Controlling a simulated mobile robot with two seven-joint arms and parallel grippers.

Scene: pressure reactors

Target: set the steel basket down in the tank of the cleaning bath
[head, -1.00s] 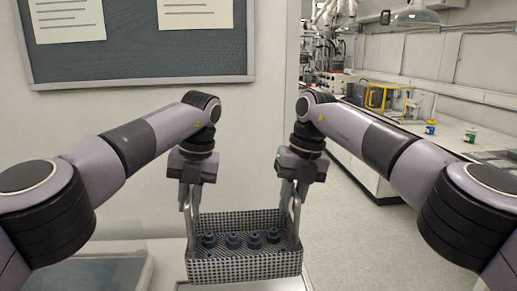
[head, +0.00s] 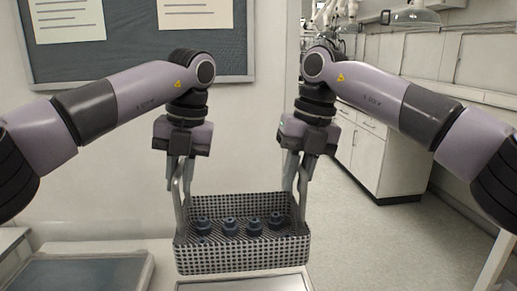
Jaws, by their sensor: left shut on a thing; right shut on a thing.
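The steel basket (head: 243,256) hangs level between my two grippers near the bottom middle of the head view. It is a mesh box with several dark blue round parts (head: 228,226) inside. My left gripper (head: 180,185) is shut on the basket's left handle. My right gripper (head: 301,175) is shut on its right handle. Below the basket a pale rim with a grey inner area (head: 245,284) shows at the bottom edge; it may be the cleaning bath, but the basket hides most of it.
A pale tray-like unit with a grey top (head: 80,274) stands at the lower left, beside the basket. A notice board (head: 130,58) hangs on the wall behind. A white lab bench (head: 385,165) stands back right, with open floor (head: 370,245) before it.

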